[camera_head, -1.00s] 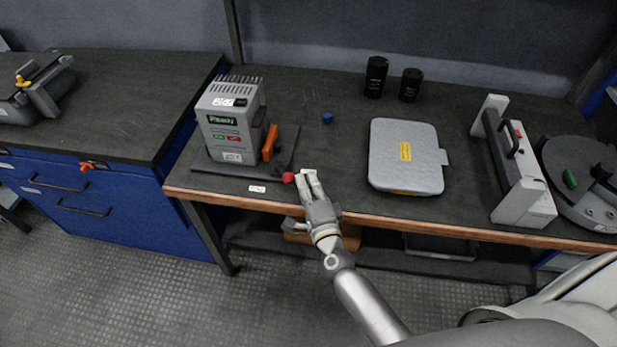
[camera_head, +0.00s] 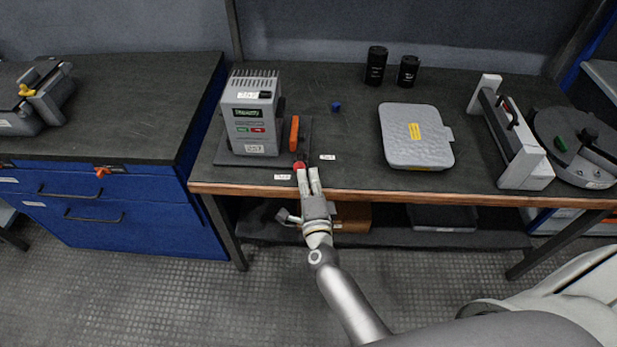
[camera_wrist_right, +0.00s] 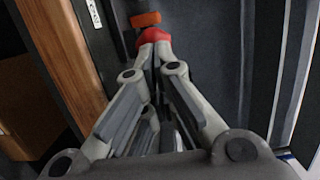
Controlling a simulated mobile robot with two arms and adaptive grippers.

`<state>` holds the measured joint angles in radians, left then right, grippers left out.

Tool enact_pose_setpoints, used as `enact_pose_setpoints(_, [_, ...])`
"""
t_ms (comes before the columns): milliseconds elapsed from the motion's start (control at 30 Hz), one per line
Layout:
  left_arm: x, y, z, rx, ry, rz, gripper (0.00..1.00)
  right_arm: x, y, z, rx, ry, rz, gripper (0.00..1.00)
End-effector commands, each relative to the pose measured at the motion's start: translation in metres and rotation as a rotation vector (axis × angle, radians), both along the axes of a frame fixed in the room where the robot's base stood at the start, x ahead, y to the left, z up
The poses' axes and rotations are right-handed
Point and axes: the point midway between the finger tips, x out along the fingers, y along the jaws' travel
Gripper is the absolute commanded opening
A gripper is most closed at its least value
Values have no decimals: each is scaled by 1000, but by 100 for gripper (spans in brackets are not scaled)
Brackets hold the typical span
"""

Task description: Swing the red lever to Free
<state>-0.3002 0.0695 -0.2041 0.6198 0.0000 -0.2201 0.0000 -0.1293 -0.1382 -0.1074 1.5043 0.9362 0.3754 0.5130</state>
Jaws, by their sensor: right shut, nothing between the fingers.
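The red lever's round red knob (camera_head: 299,165) is at the front edge of a dark base plate, beside the orange handle of a grey box unit (camera_head: 252,112). White labels lie on the bench left (camera_head: 282,177) and right (camera_head: 327,157) of the knob; their text is too small to read. My right gripper (camera_head: 308,171) is shut and empty, its fingertips against or just in front of the knob. In the right wrist view the red knob (camera_wrist_right: 153,36) shows just beyond the fingertips (camera_wrist_right: 152,48), with an orange part (camera_wrist_right: 145,18) behind. My left gripper is out of view.
A grey case (camera_head: 415,137), a small blue piece (camera_head: 336,106) and two black cylinders (camera_head: 376,66) (camera_head: 408,71) are on the bench. A white-ended handle fixture (camera_head: 518,145) stands at right. The wooden front edge (camera_head: 420,195) runs below my gripper.

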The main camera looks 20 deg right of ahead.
Motion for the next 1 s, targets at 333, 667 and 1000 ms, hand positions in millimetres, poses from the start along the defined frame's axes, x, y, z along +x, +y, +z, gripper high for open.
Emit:
enact_pose_setpoints(333, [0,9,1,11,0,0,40,1,0,0,-1,1,0,0])
enact_pose_setpoints(667, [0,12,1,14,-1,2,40,0,-1,-1,-1,1,-1,0])
enact_pose_setpoints(1000, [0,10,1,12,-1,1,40,-44,9,-2,0,5,0,0])
